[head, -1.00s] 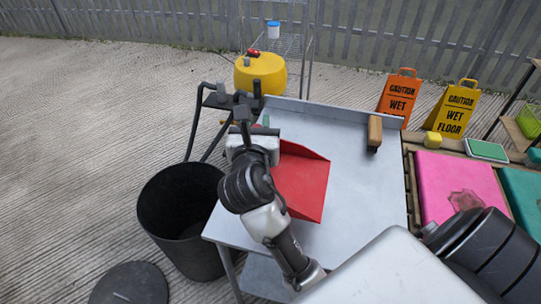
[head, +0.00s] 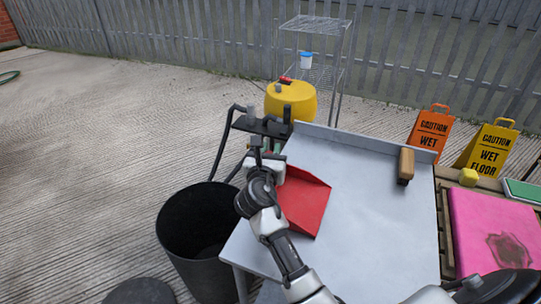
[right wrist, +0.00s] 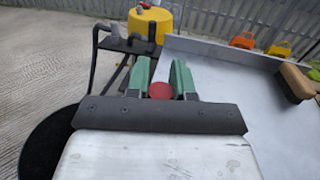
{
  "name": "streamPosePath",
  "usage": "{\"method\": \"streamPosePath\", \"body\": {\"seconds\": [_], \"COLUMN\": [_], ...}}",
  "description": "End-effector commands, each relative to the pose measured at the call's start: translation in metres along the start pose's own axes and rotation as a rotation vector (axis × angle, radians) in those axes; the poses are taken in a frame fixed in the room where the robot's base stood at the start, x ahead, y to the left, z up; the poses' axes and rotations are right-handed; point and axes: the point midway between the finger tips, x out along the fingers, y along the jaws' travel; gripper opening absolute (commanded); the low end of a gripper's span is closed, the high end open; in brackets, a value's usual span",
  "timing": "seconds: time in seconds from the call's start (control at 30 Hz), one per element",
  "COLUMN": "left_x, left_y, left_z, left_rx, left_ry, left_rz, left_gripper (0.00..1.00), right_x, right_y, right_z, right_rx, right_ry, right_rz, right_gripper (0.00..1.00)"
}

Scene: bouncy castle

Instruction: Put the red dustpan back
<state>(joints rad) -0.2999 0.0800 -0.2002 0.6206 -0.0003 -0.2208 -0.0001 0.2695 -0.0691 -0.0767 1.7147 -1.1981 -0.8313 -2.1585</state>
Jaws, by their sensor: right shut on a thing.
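The red dustpan (head: 304,205) shows in the head view by the left side of the grey metal table (head: 365,225), its flat pan facing up. I cannot tell whether it touches the tabletop. My right gripper (head: 268,147) is at its back left and shut on it. In the right wrist view, a round red part of the dustpan (right wrist: 161,91) shows between the green fingers of the right gripper (right wrist: 164,76). The rest of the dustpan is hidden there. My left gripper is not in view.
A black bin (head: 200,235) stands left of the table. A dark stand with bars (head: 262,126) is behind the gripper, before a yellow drum (head: 291,101). A brush (head: 406,165) is at the table's back right. The middle of the tabletop is clear.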

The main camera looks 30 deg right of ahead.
Motion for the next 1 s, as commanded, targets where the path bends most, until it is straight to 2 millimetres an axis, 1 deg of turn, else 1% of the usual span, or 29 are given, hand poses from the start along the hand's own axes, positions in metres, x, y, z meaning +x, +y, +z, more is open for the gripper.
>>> {"method": "streamPosePath", "body": {"seconds": [0.03,0.27,0.4,0.43,0.57,0.8,0.9,1.0], "left_x": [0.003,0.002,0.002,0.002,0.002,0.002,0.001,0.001], "left_y": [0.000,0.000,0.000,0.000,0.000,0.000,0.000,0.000], "left_z": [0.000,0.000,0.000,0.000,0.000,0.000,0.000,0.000], "left_rx": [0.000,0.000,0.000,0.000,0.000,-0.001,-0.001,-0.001], "left_ry": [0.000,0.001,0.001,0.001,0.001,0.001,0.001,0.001], "left_rz": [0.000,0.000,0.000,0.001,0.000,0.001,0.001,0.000], "left_gripper": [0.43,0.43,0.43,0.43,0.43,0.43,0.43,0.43], "right_x": [0.000,0.000,0.000,0.000,0.000,0.000,0.000,-0.012], "right_y": [0.000,0.000,0.000,0.000,0.000,0.000,0.000,0.001], "right_z": [-0.006,-0.005,-0.009,-0.009,-0.008,-0.008,-0.004,-0.006], "right_rx": [-0.001,0.001,0.000,0.001,0.001,0.001,0.002,0.000], "right_ry": [0.000,-0.002,-0.002,-0.001,-0.001,-0.001,-0.001,0.000], "right_rz": [0.000,0.000,0.000,0.000,0.000,0.000,0.000,0.002], "right_gripper": [0.00,0.00,0.00,0.27,0.47,0.48,0.48,0.48]}}
